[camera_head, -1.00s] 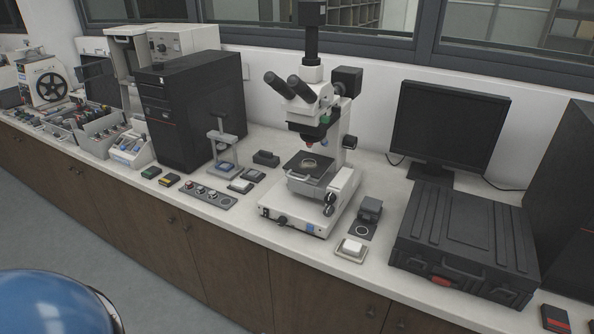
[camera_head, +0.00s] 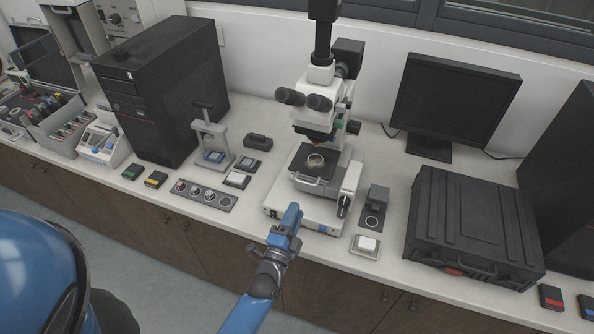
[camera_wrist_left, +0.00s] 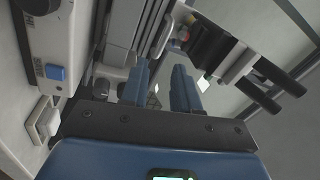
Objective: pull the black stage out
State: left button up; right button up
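The black stage (camera_head: 335,164) sits on the white microscope (camera_head: 318,108) below its objectives. It carries a round pale-rimmed piece, and a grey bar handle (camera_head: 305,184) spans its front. My blue left gripper (camera_head: 291,218) is in front of the microscope base, below and short of the handle, apart from it. In the left wrist view its two blue fingers (camera_wrist_left: 160,84) stand apart with nothing between them. That view is turned sideways, with the white microscope base and its blue button (camera_wrist_left: 56,72) on the left. My right gripper is not in view.
A sample tray with a white block (camera_head: 366,245) and a small grey device (camera_head: 377,198) stand right of the microscope. A large black case (camera_head: 470,225) lies farther right. A knob strip (camera_head: 205,195) and small press (camera_head: 212,140) are to the left.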

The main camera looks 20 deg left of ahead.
aim_at(307, 184)
pick_arm(q)
jog(key=w+m, duration=0.1)
jog(key=w, duration=0.2)
jog(key=w+r, duration=0.1)
jog(key=w, duration=0.3)
jog(key=w+r+m+p, duration=0.1)
jog(key=w, duration=0.2)
jog(key=shift+w+d+m, duration=0.2)
jog(key=shift+d+m, duration=0.05)
jog(key=shift+m, duration=0.05)
grip_shut()
